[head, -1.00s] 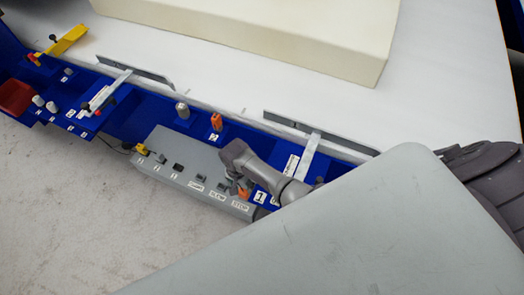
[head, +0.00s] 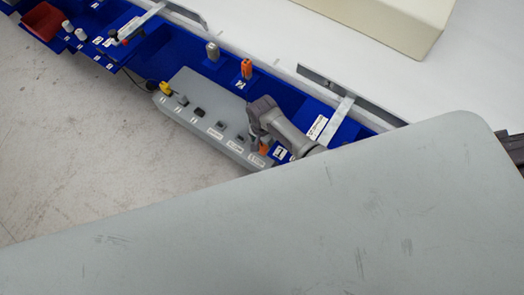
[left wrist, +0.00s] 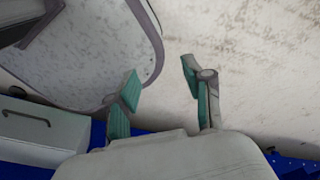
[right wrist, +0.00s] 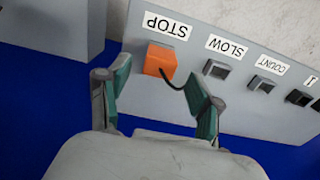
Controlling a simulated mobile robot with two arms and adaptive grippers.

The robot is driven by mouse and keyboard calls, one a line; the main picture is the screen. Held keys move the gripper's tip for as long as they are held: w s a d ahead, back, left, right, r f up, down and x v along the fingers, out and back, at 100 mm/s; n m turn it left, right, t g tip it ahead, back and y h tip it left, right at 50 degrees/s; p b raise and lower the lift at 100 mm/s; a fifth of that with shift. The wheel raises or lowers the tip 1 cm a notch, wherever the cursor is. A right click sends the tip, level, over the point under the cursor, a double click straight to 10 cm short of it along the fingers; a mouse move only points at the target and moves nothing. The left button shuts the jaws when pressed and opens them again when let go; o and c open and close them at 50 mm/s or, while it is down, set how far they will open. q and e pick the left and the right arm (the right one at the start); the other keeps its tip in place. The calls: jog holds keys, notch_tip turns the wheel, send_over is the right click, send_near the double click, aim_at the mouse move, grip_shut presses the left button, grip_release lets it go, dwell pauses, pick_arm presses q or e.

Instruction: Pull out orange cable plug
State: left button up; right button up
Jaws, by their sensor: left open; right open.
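The orange cable plug (right wrist: 157,62) sits in the STOP socket of the grey control box (right wrist: 232,98), with a short black cable curving from it. In the head view the plug (head: 263,149) shows beside my right gripper (head: 257,138), partly hidden by it. My right gripper (right wrist: 161,85) is open in the right wrist view. Its fingers lie on either side below the plug in the picture, and I see no grip on it. My left gripper (left wrist: 160,80) is open and empty, seen over speckled pale floor. It is not visible in the head view.
A yellow plug (head: 166,89) sits at the box's left end, with black sockets between. Another orange piece (head: 246,69) and a grey cylinder (head: 212,51) stand on the blue bench (head: 285,97). Cream foam (head: 395,20) lies behind. A grey metal bracket (head: 335,118) is near my right arm.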

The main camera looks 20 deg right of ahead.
aim_at(262, 146)
notch_tip(262, 146, down, 5)
jog(key=b, duration=0.2)
jog(key=shift+r+b, duration=0.1)
jog(key=shift+b, duration=0.2)
pick_arm(q)
jog(key=f, duration=0.2)
jog(key=a+f, duration=0.1)
jog(key=f, duration=0.1)
jog(key=shift+r+p, duration=0.35)
jog(key=shift+r, duration=0.1)
pick_arm(e)
jog(key=shift+c, duration=0.3)
grip_shut()
dwell(0.4)
pick_arm(q)
jog(key=shift+r, duration=0.1)
pick_arm(e)
jog(key=shift+r, duration=0.15)
pick_arm(q)
jog(key=shift+r+p, duration=3)
jog(key=shift+p, duration=0.1)
pick_arm(e)
jog(key=shift+r, duration=2.85)
